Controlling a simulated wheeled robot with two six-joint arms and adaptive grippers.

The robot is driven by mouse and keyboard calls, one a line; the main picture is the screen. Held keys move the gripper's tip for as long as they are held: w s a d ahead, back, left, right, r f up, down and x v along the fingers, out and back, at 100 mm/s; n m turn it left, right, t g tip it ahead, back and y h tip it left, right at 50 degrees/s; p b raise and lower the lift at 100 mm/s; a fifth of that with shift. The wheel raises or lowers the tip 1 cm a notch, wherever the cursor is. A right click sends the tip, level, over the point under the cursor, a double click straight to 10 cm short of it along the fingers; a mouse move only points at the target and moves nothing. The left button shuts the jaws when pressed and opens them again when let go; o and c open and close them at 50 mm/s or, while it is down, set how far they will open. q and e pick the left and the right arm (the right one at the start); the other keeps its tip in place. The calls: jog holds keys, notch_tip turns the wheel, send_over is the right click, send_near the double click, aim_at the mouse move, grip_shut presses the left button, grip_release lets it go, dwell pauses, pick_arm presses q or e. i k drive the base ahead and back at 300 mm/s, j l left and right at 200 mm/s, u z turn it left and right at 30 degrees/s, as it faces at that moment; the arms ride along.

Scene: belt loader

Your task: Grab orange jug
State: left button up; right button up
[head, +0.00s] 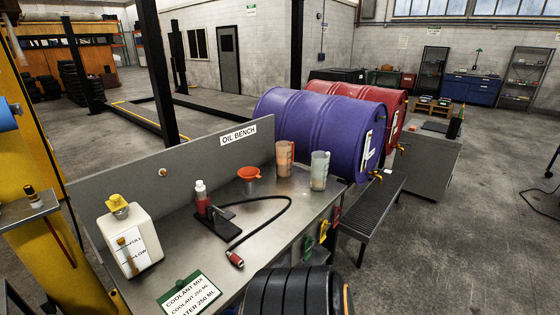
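The orange jug (285,160) is a translucent, orange-brown jug. It stands upright near the back right of the grey oil bench (200,262), in front of the purple drum. A clear, whitish jug (319,172) stands just to its right, close to the bench's right end. An orange funnel (249,176) is to its left on the bench. Neither of my grippers shows in the head view.
A white tank (128,238), a red-and-white bottle (201,196) and a black hose (286,222) are on the bench. Purple (310,130) and red (385,105) drums lie behind. Black tyres (290,292) stand at the front. A grated stand (372,210) is at right.

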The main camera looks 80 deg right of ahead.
aim_at(285, 149)
jog(key=z, duration=2.6)
jog(key=l+u, duration=0.1)
jog(key=u, duration=0.25)
jog(key=i+l+u, duration=0.1)
jog(key=u, duration=0.25)
jog(key=l+u, duration=0.15)
jog(key=u, duration=0.2)
jog(key=l+u, duration=0.15)
jog(key=l, duration=0.35)
jog(key=l+u, duration=0.2)
jog(key=l, duration=0.3)
jog(key=l+u, duration=0.15)
jog(key=l, duration=0.35)
jog(key=l+u, duration=0.2)
jog(key=l, duration=0.3)
jog(key=k+l+u, duration=0.15)
jog(key=l, duration=0.35)
jog(key=k+l+u, duration=0.2)
jog(key=l, duration=0.25)
jog(key=i, duration=0.05)
